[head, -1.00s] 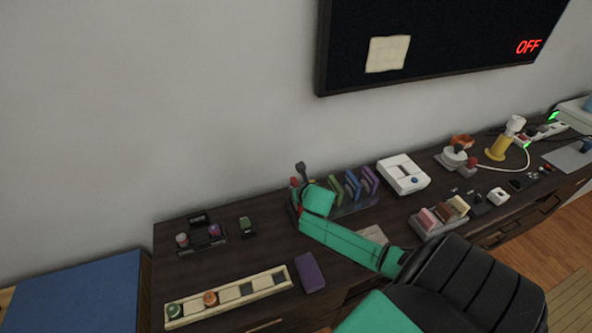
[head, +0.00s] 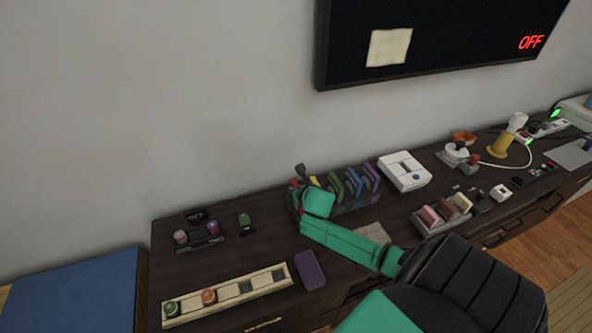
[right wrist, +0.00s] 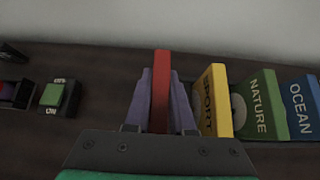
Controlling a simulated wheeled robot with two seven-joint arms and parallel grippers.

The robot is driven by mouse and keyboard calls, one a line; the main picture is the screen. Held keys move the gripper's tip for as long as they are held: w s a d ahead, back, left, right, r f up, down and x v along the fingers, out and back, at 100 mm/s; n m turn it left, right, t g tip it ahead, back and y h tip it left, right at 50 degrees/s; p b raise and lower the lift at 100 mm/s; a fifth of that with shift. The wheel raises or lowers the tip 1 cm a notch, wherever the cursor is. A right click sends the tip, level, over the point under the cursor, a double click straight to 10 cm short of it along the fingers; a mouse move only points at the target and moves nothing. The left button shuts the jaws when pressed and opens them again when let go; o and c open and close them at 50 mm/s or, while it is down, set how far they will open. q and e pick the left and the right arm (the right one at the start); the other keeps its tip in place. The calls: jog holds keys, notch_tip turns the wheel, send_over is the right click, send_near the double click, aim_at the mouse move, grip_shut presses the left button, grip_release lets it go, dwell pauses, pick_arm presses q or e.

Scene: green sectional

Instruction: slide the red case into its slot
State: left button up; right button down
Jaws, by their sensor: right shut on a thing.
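The red case (right wrist: 160,92) stands upright between the fingers of my right gripper (right wrist: 160,105) in the right wrist view. The gripper is shut on it. In the head view my right gripper (head: 302,178) is at the left end of the case rack (head: 362,202), and my arm hides most of the red case. Right beside it in the wrist view stand a yellow SPORT case (right wrist: 214,100), a green NATURE case (right wrist: 262,108) and a blue OCEAN case (right wrist: 302,105). A purple case (head: 371,177) stands at the rack's right end. The red case's lower end and slot are hidden. My left gripper is not in view.
A green switch block (head: 245,220) and a small tray with knobs (head: 202,236) stand left of the rack. A white console (head: 404,171) is to its right. A cream strip (head: 228,294) and a purple case-like block (head: 309,270) lie in front.

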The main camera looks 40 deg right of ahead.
jog(key=shift+f+b, duration=0.5)
jog(key=shift+f, duration=0.3)
jog(key=c, duration=0.7)
grip_release()
jog(key=shift+s+r, duration=0.1)
jog(key=p+v, duration=0.1)
jog(key=v, duration=1.3)
jog(key=shift+s+a+r+p, duration=0.1)
jog(key=shift+a+r+p, duration=0.05)
jog(key=shift+p, duration=0.2)
